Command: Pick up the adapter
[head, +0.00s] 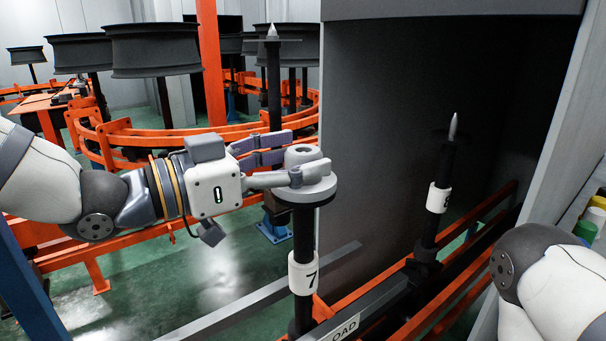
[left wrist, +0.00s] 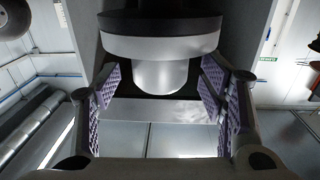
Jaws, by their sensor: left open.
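The adapter (head: 318,187), a grey flanged disc with a raised round hub, sits on top of the black spindle post marked 7 (head: 304,239). My left gripper (head: 291,160) reaches in from the left at hub height. Its fingers are open, with the hub between them. In the left wrist view the adapter (left wrist: 160,44) fills the upper middle, and its pale hub hangs between the purple-padded fingers of my left gripper (left wrist: 165,85), with gaps on both sides. My right gripper is out of view; only part of that arm shows at right.
A second spindle post (head: 439,198) with a pointed tip stands to the right, inside a dark grey enclosure (head: 385,100). Black wheel rims (head: 155,50) stand on posts behind, near orange rails (head: 160,134). A grey panel edge (head: 560,120) borders the right side.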

